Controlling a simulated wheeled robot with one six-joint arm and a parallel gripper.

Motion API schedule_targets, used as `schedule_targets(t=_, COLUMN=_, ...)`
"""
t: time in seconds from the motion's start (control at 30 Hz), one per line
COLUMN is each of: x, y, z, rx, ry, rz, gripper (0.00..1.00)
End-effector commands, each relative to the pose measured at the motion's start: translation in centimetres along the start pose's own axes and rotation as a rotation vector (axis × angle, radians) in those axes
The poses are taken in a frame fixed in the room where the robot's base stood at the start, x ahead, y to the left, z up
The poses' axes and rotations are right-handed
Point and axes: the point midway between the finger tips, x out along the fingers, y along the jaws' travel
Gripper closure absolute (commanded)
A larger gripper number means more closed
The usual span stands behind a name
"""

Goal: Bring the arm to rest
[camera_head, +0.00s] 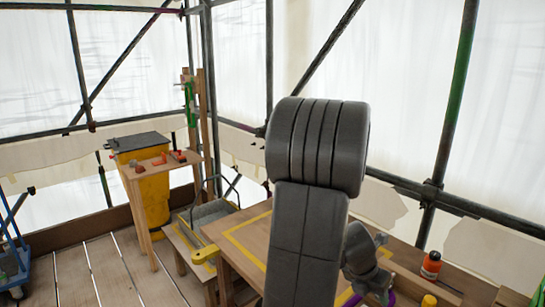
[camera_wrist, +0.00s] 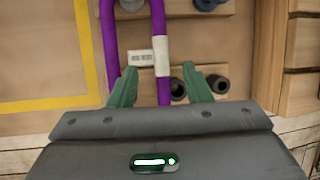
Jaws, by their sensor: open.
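My gripper (camera_wrist: 160,70) is open, its two green fingers spread apart in the wrist view. A purple strap loop (camera_wrist: 162,90) with a pale sleeve and a white label runs between the fingers in the picture. I cannot tell how far below the fingertips it lies; the fingers do not close on it. In the head view my dark grey arm rises in the middle and bends down to the wrist at the lower right, above the workbench. The fingers are not clear there.
The wooden workbench (camera_head: 237,262) has a yellow taped outline. An orange bottle (camera_head: 431,265) stands at its right. A yellow bin (camera_head: 153,200), a small wooden stand and a grey tray are at the left. Scaffold poles surround the deck.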

Motion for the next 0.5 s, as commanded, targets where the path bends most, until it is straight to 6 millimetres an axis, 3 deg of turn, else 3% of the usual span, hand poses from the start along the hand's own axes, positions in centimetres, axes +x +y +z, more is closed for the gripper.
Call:
schedule_targets(t=0.03, x=-1.4, y=0.0, z=0.2, rx=0.000, ry=-0.004, rz=0.003, gripper=0.55)
schedule_targets(t=0.23, x=-4.3, y=0.0, z=0.1, rx=0.001, ry=-0.003, rz=0.002, gripper=0.55)
schedule_targets(t=0.5, x=-5.1, y=-0.1, z=-0.7, rx=0.074, ry=0.008, rz=0.005, gripper=0.55)
